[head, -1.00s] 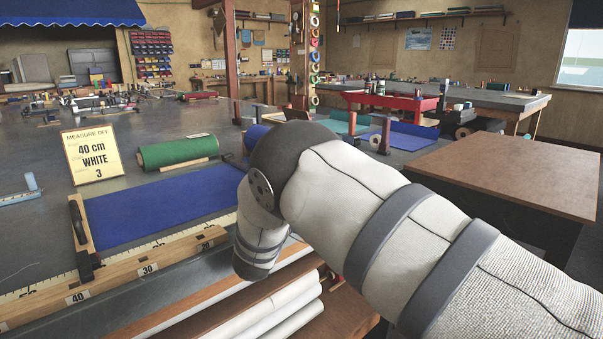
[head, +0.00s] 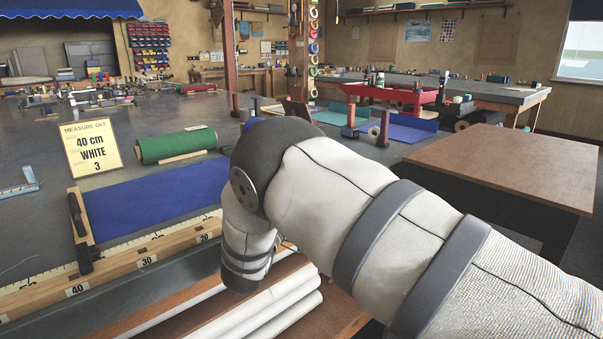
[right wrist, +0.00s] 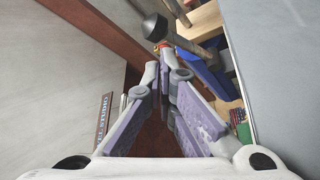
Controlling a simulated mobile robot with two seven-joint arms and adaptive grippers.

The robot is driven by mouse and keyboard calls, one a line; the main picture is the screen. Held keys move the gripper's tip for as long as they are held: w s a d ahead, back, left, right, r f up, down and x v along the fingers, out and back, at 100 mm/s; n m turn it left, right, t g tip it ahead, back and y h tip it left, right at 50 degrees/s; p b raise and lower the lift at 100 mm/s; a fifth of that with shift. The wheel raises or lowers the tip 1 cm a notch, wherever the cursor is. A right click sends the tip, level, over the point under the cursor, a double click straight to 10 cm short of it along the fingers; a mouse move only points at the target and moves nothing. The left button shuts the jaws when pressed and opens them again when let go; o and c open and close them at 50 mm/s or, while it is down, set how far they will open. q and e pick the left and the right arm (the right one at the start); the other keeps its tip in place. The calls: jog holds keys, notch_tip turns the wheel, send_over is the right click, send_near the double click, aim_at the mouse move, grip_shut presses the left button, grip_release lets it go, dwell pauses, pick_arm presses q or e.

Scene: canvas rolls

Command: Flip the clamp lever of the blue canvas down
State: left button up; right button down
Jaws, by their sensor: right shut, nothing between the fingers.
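The blue canvas (head: 155,200) lies flat on the grey table in the head view. A wooden clamp bar (head: 91,240) crosses its left end, with a black lever handle (head: 77,215) on it. I cannot tell the lever's exact angle. My right arm fills the right of the head view and its gripper is hidden there. In the right wrist view my right gripper (right wrist: 158,62) is shut and empty. A dark knob on a shaft (right wrist: 153,27) shows just beyond the fingertips; I cannot tell whether they touch. My left gripper is not in view.
A wooden measuring rail (head: 120,270) runs along the table's front edge, with white rolls (head: 265,311) below it. A green roll (head: 176,145) and a yellow sign (head: 91,148) reading 40 cm WHITE 3 stand behind the blue canvas. A brown table (head: 510,165) is at right.

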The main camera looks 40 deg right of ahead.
jog(key=v, duration=0.8)
jog(key=shift+a, duration=0.35)
jog(key=shift+s, duration=0.1)
